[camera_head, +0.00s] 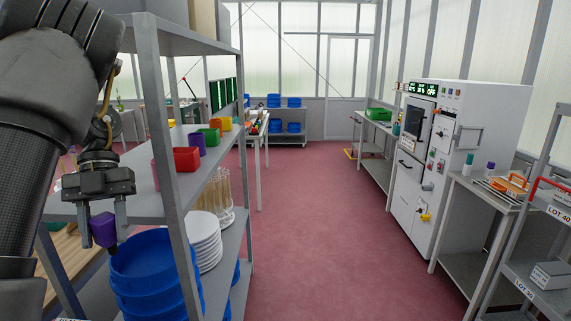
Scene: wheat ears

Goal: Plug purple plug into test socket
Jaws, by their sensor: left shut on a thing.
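My left gripper (104,231) hangs at the left with its fingers pointing down, shut on the purple plug (102,228). The plug is a small dark purple block between the fingertips, held in front of the grey shelf rack and just above a stack of blue bowls (155,262). A white cabinet machine (409,195) with green displays stands far off at the right. A small yellow piece (425,217) shows low on its front, beside a dark fitting. Which part is the test socket I cannot tell. My right gripper is not in view.
The grey shelf rack (177,215) stands close at the left with coloured cups, white plates (204,238) and wheat ears (219,190). A metal side table (480,187) and a cart (540,283) stand at the right. The red floor (325,230) between is clear.

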